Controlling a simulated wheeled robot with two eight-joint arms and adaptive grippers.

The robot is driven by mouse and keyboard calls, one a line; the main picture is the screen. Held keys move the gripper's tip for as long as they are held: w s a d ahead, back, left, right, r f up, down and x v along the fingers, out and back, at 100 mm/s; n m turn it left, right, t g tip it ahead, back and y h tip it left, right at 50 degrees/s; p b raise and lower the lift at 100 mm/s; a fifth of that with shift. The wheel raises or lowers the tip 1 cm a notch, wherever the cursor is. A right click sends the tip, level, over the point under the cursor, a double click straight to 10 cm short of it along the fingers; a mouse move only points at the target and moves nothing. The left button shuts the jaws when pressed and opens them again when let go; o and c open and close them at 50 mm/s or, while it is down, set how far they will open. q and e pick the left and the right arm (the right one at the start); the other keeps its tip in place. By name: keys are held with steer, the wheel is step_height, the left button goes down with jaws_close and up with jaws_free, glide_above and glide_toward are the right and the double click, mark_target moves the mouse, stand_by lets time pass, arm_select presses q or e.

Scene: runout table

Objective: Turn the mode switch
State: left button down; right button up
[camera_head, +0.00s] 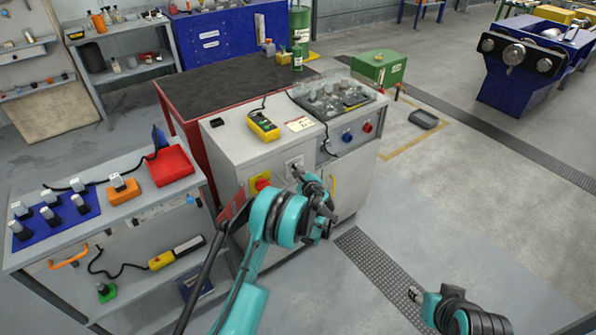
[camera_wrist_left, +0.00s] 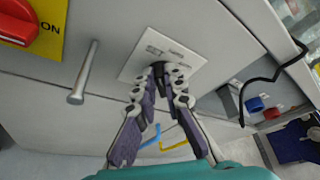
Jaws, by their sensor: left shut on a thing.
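The mode switch (camera_wrist_left: 159,68) is a small dark knob on a white printed plate (camera_wrist_left: 182,62) on the grey cabinet front. In the left wrist view my left gripper (camera_wrist_left: 160,75) is shut on the knob, its fingertips largely covering it. In the head view my left gripper (camera_head: 300,172) reaches the cabinet front, beside the plate (camera_head: 291,163); the knob itself is hidden there. My right gripper (camera_head: 414,294) is low at the right, away from the cabinet, too small to tell its opening.
A red rotary switch (camera_wrist_left: 18,24) on yellow and a metal bar handle (camera_wrist_left: 83,72) are left of the plate. Blue (camera_wrist_left: 254,104) and red (camera_wrist_left: 272,113) knobs are to the right. A yellow meter (camera_head: 263,124) lies on the cabinet top.

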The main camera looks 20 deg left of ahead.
stand_by(0.5)
arm_select(q)
steer(key=c, duration=1.6)
jaws_free()
steer(key=v, duration=1.2)
